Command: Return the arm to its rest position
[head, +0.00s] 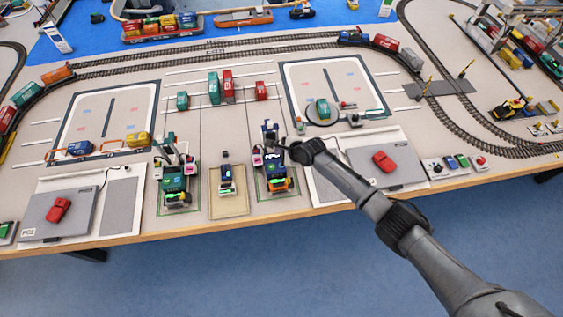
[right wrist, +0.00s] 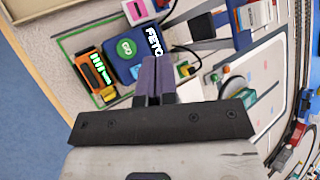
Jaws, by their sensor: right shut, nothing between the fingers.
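My right arm (head: 375,205) reaches in from the lower right of the head view, over the table's front edge. Its dark end (head: 300,151) is beside a blue control unit (head: 274,172) with a lit display. In the right wrist view my right gripper (right wrist: 153,72) is shut and empty, its two purple-grey fingers together. The fingers point at the blue unit (right wrist: 127,47), which has a round green button and an orange part (right wrist: 95,75) beside it. I cannot tell whether the fingertips touch it. My left gripper is not in view.
A green control unit (head: 176,182) stands further left along the front. Railway track (head: 240,45) curves behind several containers. Blue floor (head: 250,270) lies open in front of the table.

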